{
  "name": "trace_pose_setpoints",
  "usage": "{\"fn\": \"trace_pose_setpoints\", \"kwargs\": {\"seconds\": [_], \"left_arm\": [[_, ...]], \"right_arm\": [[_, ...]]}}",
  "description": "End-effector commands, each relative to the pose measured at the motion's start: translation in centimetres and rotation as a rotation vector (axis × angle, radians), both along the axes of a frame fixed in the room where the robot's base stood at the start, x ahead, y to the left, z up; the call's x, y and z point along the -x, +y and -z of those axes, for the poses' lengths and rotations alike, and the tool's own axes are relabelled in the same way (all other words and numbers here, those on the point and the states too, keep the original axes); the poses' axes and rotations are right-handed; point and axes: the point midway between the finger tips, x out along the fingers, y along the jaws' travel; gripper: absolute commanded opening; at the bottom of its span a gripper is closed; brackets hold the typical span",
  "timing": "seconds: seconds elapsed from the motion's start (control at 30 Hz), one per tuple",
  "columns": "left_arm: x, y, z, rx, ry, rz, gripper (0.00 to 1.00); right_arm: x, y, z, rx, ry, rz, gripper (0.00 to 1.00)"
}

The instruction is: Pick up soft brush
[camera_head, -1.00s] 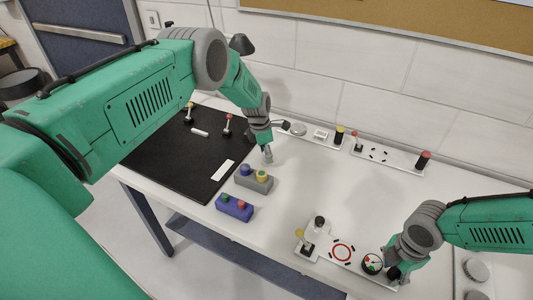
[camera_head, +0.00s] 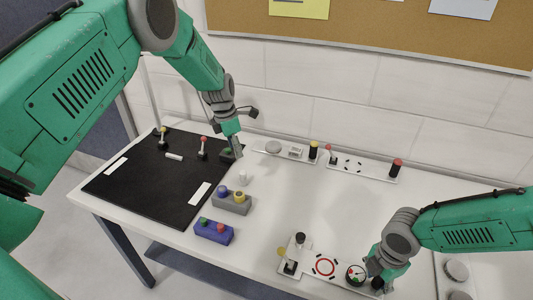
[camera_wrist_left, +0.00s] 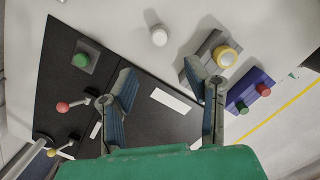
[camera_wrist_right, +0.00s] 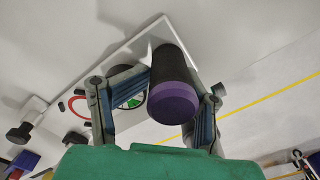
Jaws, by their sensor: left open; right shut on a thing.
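No thing shows clear brush bristles, so I cannot tell which one is the soft brush. My right gripper (camera_head: 378,283) is at the front edge of the table, next to a round dial (camera_head: 356,273). In the right wrist view its fingers are shut on a black cylinder with a purple end (camera_wrist_right: 173,92). My left gripper (camera_head: 236,150) is open and empty above the back right edge of the black mat (camera_head: 150,195). A small white cylinder (camera_head: 242,177) stands on the table near it, and also shows in the left wrist view (camera_wrist_left: 159,36), outside the fingers.
A grey box (camera_head: 232,205) and a blue box (camera_head: 213,233) with buttons stand beside the mat. Levers (camera_head: 203,148) stand on the mat. White panels with knobs (camera_head: 362,170) lie along the wall. A plate with a red ring (camera_head: 324,265) is at the front. The middle table is clear.

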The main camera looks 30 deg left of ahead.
Motion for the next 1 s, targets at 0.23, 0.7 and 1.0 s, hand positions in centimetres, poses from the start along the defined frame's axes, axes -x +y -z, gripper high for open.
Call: {"fn": "trace_pose_setpoints", "kwargs": {"seconds": [0.23,0.7,1.0], "left_arm": [[0.0,0.0,0.0,0.0,0.0,0.0,0.43],[-0.4,0.5,1.2,-0.015,0.03,0.002,0.46],[-0.9,0.1,6.1,-0.015,0.028,0.002,0.46]], "right_arm": [[0.3,0.0,0.4,0.001,0.006,-0.002,0.0],[0.3,0.0,0.3,0.001,0.006,-0.002,0.0],[0.3,0.0,0.3,0.001,0.006,-0.002,0.0]]}}
